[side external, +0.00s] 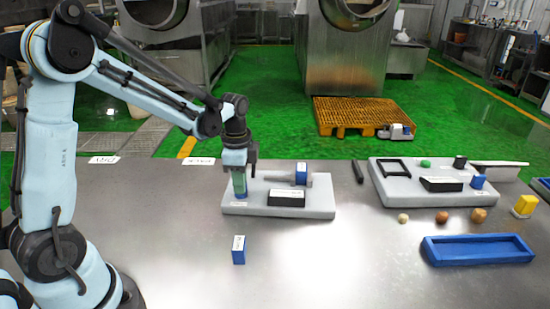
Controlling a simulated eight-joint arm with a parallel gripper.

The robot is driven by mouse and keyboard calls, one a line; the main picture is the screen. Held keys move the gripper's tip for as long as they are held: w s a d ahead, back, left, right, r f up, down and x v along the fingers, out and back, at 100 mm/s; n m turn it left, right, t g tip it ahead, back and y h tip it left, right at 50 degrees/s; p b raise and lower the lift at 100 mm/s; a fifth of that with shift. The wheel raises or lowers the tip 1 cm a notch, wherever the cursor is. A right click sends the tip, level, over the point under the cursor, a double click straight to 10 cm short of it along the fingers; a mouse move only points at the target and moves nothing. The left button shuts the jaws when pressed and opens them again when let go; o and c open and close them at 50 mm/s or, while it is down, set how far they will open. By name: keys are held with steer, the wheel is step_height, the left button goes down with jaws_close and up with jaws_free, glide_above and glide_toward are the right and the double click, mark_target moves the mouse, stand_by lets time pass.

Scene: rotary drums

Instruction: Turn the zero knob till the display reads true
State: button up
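My gripper (239,171) points down over the left end of a pale grey block (315,205) on the metal table. A green piece with a blue base (240,192) stands directly below it, at or between the fingers. I cannot tell whether the fingers touch it or whether it is the zero knob. A black box (287,198) with a white label, possibly the display, sits on the block's front; its reading is too small to make out. Behind it a blue piece (301,174) sits on a grey horizontal bar.
A second grey block (400,197) at right carries a black frame, a labelled black box and small coloured pieces. Small round items, a yellow block (525,205) and a blue tray (478,249) lie nearby. A blue labelled block (238,250) stands in front; table around it is clear.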

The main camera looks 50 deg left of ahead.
jaws_close()
steer(key=n, duration=0.5)
steer(key=o, duration=0.6)
jaws_free()
steer(key=shift+r, duration=0.15)
step_height(320, 180, up, 12)
stand_by(0.4)
